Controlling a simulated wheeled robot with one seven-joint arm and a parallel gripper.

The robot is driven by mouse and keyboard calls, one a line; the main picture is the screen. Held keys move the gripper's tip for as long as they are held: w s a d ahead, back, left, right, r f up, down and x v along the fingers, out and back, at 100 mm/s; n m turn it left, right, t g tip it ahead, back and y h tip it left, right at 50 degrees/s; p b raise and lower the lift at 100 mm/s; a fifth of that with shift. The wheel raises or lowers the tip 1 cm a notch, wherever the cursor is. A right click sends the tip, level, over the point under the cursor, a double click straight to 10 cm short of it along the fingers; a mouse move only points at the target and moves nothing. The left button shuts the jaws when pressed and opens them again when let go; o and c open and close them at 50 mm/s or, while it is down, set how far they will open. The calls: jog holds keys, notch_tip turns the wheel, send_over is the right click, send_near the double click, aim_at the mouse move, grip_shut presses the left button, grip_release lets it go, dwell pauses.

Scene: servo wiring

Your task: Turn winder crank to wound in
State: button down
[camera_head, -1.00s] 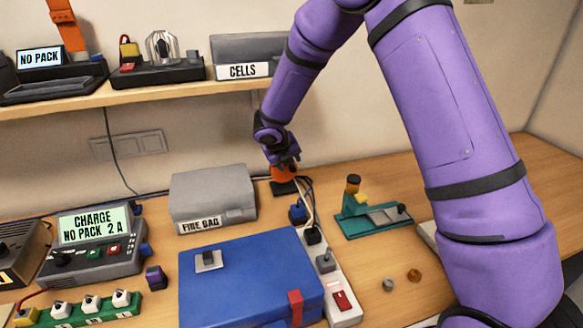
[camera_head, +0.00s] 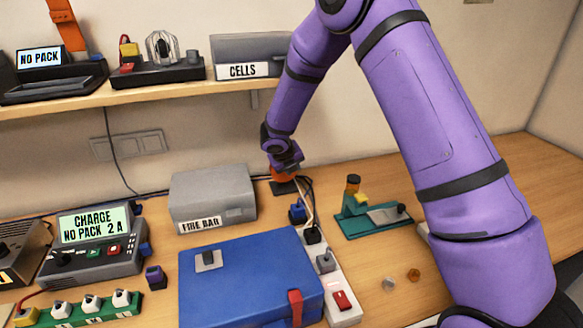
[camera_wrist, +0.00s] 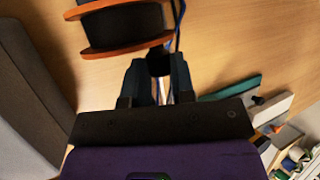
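The winder (camera_head: 284,183) stands at the back of the bench, right of the grey fire bag box; my gripper (camera_head: 287,164) hides its upper part. In the wrist view it is a spool with orange flanges (camera_wrist: 125,48) and a black middle. A dark knob, seemingly the crank handle (camera_wrist: 160,62), sits between my gripper's fingertips (camera_wrist: 160,70). The fingers appear to touch it on both sides. The crank's arm is hidden, so its turn angle cannot be read.
The fire bag box (camera_head: 212,195) is close on the left. A blue case (camera_head: 250,270) and a white power strip (camera_head: 328,268) with plugs and cables lie in front. A green fixture (camera_head: 372,218) stands to the right. The shelf (camera_head: 150,97) is above.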

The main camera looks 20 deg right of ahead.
jog(key=shift+d+y, duration=0.2)
jog(key=shift+y, duration=0.1)
jog(key=y, duration=0.1)
jog(key=d+m+y, duration=0.1)
jog(key=y, duration=0.1)
jog(key=shift+d+f, duration=0.1)
jog(key=shift+f, duration=0.3)
jog(key=y, duration=0.2)
jog(key=d+f+m+y, duration=0.1)
jog(key=y, duration=0.1)
jog(key=shift+f+y, duration=0.2)
jog(key=shift+y, duration=0.1)
jog(key=shift+f+m+y, duration=0.15)
jog(key=shift+f+y, duration=0.15)
jog(key=shift+y, duration=0.55)
jog(key=shift+f+m+y, duration=0.2)
jog(key=shift+f+y, duration=0.1)
jog(key=shift+y, duration=0.6)
jog(key=shift+f+m+y, duration=0.15)
jog(key=shift+f+y, duration=0.15)
jog(key=shift+y, duration=0.55)
jog(key=shift+a+f+m+t+y, duration=0.1)
jog(key=shift+f+m+t+y, duration=0.25)
jog(key=shift+y, duration=0.65)
jog(key=shift+a+f+m+t+y, duration=0.1)
jog(key=shift+f+m+t+y, duration=0.2)
jog(key=shift+y, duration=0.7)
jog(key=shift+s+f, duration=0.1)
jog(key=shift+f, duration=0.05)
